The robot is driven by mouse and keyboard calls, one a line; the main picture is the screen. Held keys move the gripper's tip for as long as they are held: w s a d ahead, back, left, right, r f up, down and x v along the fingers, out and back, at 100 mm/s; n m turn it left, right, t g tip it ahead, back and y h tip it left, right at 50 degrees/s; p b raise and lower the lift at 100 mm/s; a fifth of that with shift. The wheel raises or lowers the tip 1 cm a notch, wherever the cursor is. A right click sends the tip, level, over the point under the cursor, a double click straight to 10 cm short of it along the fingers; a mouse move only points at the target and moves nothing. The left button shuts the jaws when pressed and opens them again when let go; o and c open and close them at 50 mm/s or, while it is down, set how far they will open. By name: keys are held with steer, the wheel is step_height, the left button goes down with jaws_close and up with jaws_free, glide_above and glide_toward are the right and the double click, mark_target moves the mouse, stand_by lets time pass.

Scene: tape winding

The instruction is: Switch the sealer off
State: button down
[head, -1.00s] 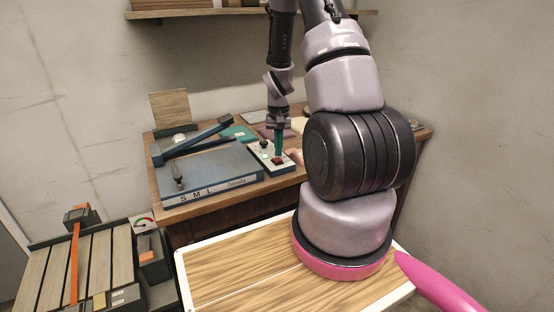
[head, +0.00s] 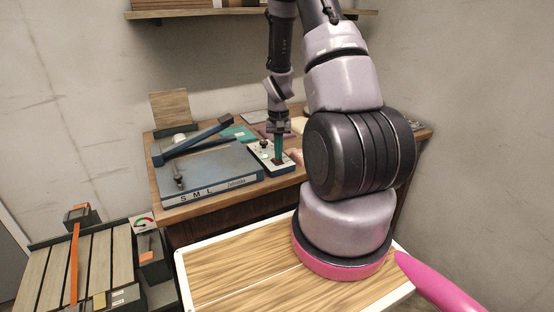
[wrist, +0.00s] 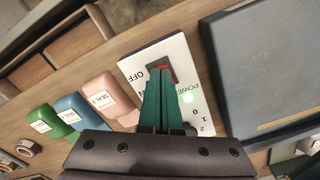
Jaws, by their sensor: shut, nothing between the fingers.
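The white switch panel (head: 284,169) sits on the desk, right of a blue unit with a lever arm. In the wrist view the panel (wrist: 135,68) carries OFF, ON and POWER markings and numbers. A dark red rocker switch (wrist: 164,70) shows at the fingertips, partly hidden by them. My gripper (head: 278,160) points down at the panel. In the wrist view its teal fingers (wrist: 158,80) are together with nothing between them. Their tips are over the switch; I cannot tell whether they press it.
The blue unit (head: 215,170) with its raised lever arm (head: 197,137) stands close on the left. Pink (wrist: 112,95), blue (wrist: 73,110) and green (wrist: 45,122) labelled blocks lie on the panel's other side. A shelf (head: 220,14) hangs above on the wall.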

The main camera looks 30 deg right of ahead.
steer(key=shift+f, duration=0.1)
steer(key=shift+r, duration=3.5)
steer(key=s+a+r+t, duration=0.2)
steer(key=a+r, duration=0.1)
steer(key=r, duration=0.7)
steer(key=s+a+r+t, duration=0.1)
steer(key=s+a+r, duration=0.25)
steer(key=r, duration=0.65)
steer(key=s+a+r+n+t+y, duration=0.1)
steer(key=s+a+r+t+y, duration=0.1)
steer(key=s+a+r+t, duration=0.2)
steer(key=s+a+r, duration=0.3)
steer(key=s+r, duration=0.5)
steer(key=s, duration=0.2)
steer(key=shift+r, duration=0.2)
